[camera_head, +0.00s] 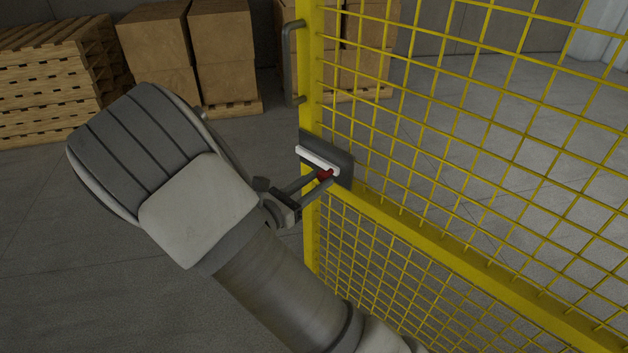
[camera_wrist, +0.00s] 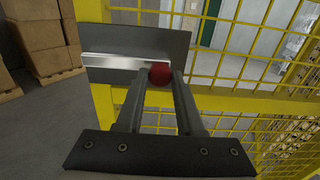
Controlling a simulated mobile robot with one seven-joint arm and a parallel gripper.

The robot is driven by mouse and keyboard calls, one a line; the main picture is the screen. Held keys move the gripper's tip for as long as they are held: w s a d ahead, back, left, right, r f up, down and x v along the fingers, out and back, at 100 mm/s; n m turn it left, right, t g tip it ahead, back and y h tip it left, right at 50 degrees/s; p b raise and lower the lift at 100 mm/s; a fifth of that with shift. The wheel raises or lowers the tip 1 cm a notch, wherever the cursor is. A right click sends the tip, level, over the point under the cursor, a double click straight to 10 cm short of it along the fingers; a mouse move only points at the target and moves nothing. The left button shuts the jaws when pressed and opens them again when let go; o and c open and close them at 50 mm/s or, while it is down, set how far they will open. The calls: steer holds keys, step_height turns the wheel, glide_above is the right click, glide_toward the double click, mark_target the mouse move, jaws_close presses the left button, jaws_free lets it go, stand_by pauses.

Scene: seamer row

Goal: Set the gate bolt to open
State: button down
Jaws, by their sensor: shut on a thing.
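The gate bolt is a pale bar (camera_head: 316,158) on a dark plate (camera_head: 345,168) fixed to the yellow mesh gate (camera_head: 440,235). A red knob (camera_head: 325,175) sits at the bar's right end. In the wrist view the bar (camera_wrist: 115,62) runs level across the plate (camera_wrist: 165,43), toward the plate's left edge, with the red knob (camera_wrist: 160,75) at its right. My gripper (camera_head: 318,183) is at the plate, its fingers on either side of the knob and shut on it. The fingers (camera_wrist: 160,80) partly hide the knob's sides.
A grey handle (camera_head: 290,63) is on the gate's yellow post (camera_head: 311,60) above the bolt. Stacked pallets (camera_head: 50,80) and cardboard boxes (camera_head: 190,50) stand behind at the left. The floor (camera_head: 60,240) left of the gate is clear.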

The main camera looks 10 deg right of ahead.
steer(key=c, duration=0.5)
jaws_free()
steer(key=v, duration=1.7)
steer(key=shift+s+a+b, duration=0.15)
steer(key=shift+a+b, duration=0.05)
steer(key=shift+b, duration=0.1)
